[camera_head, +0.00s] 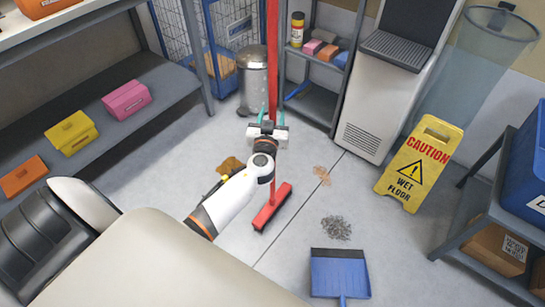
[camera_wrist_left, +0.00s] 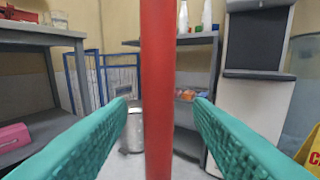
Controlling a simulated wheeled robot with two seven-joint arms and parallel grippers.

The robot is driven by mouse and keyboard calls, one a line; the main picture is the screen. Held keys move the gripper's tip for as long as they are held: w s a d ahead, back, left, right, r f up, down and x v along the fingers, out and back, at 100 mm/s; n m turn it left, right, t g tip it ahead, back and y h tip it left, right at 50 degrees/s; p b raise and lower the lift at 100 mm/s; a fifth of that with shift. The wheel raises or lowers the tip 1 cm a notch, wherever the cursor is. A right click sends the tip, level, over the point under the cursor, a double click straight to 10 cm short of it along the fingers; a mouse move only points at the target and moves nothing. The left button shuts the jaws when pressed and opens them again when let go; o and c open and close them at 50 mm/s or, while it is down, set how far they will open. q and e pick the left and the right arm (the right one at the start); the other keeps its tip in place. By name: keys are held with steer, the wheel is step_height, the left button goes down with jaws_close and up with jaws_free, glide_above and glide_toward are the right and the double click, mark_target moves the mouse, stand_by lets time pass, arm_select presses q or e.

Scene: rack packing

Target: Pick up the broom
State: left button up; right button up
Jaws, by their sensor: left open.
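The broom has a long red handle (camera_head: 272,60) that stands upright and a red head (camera_head: 272,207) on the floor. In the left wrist view the red handle (camera_wrist_left: 157,90) runs top to bottom through the middle. My left gripper (camera_head: 268,118) is open at the handle in the head view. In the left wrist view its two teal fingers (camera_wrist_left: 160,112) are on either side of the handle, with a gap on each side. My left wrist hides part of the lower handle. My right gripper is not in view.
A blue dustpan (camera_head: 340,273) lies on the floor near a grey debris pile (camera_head: 336,228). A yellow wet floor sign (camera_head: 418,163) stands right. A metal bin (camera_head: 257,80) stands behind the broom. Shelves hold boxes at left (camera_head: 170,88) and right (camera_head: 455,240).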

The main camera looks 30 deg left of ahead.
arm_select(q)
steer(key=shift+x, duration=1.45)
jaws_close()
steer(key=shift+r, duration=0.1)
